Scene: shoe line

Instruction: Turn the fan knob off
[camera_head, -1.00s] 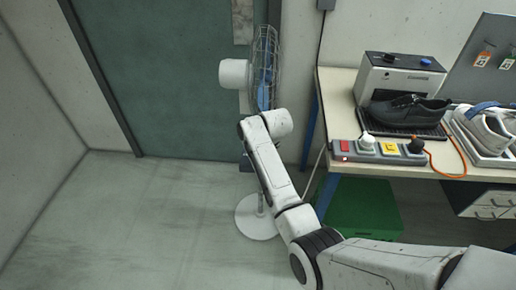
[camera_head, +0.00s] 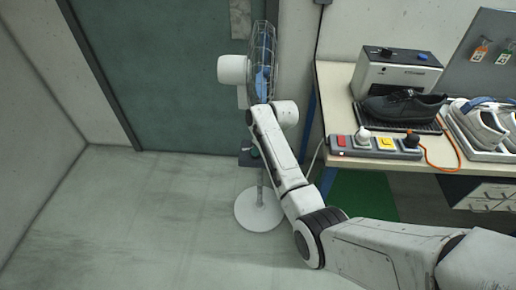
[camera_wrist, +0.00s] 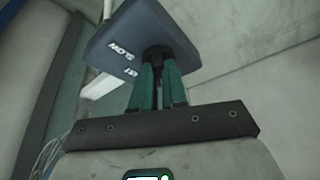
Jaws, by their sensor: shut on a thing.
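The standing fan (camera_head: 262,70) is in front of the teal door, with a white motor housing and a round white base (camera_head: 258,212). Its dark blue control box (camera_head: 246,158) is on the pole, partly hidden behind my arm. In the wrist view the control box (camera_wrist: 140,28) fills the top, with white lettering that includes "SLOW". A black knob (camera_wrist: 155,52) sticks out of its face. My gripper (camera_wrist: 158,68) has its green fingers shut on the knob. The knob's pointer position is hidden or too small to read.
The floor left of the fan is clear.

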